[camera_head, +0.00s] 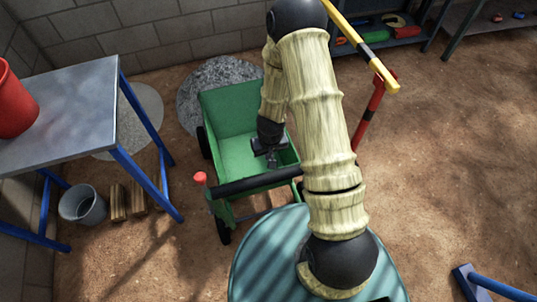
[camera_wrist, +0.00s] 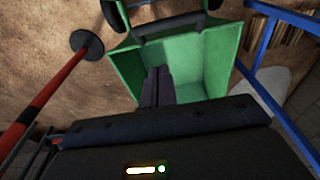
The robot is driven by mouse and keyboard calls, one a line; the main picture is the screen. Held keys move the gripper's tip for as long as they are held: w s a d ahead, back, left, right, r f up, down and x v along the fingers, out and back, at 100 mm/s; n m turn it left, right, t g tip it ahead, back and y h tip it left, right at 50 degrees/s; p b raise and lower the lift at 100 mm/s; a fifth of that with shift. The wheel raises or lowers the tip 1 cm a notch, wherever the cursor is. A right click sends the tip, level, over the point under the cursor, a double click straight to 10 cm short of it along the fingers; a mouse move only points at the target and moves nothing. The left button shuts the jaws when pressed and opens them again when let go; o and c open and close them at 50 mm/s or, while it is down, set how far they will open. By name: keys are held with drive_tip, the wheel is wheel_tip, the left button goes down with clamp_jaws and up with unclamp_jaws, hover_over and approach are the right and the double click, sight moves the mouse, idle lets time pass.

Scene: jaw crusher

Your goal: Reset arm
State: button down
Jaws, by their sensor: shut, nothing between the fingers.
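My gripper (camera_head: 271,158) hangs at the end of my bent arm, over the open green cart (camera_head: 225,102) in the head view. Its fingers are shut with nothing between them. In the wrist view my gripper's fingers (camera_wrist: 158,85) are together and point toward the inside of the cart (camera_wrist: 205,62). The part of the cart that shows looks empty. My arm hides the cart's right side in the head view.
A metal table (camera_head: 70,97) with blue legs and a red bucket (camera_head: 15,105) stands left. A grey bucket (camera_head: 83,206) and wood blocks (camera_head: 128,200) lie below. A yellow-and-black bar (camera_head: 362,46) on a red post (camera_head: 370,115) stands right of my arm. Open dirt lies further right.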

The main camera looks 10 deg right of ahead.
drive_tip(key=shift+w, duration=0.1)
idle(0.3)
drive_tip(key=s+d+r+p, duration=0.1)
drive_tip(key=s+r+p, duration=0.2)
drive_tip(key=r, duration=1)
drive_tip(key=s+d+r+p, duration=0.1)
drive_tip(key=s+r+p, duration=0.3)
drive_tip(key=r, duration=1)
drive_tip(key=s+d+r+t+p, duration=0.1)
drive_tip(key=s+r+p, duration=0.2)
drive_tip(key=r+p, duration=0.5)
wheel_tip(320, 180, up, 6)
drive_tip(key=shift+s+d+f+m, duration=0.1)
drive_tip(key=shift+s+d+m, duration=0.05)
drive_tip(key=shift+s+m, duration=0.25)
drive_tip(key=shift+s+d, duration=0.1)
drive_tip(key=shift+s, duration=0.05)
idle(0.4)
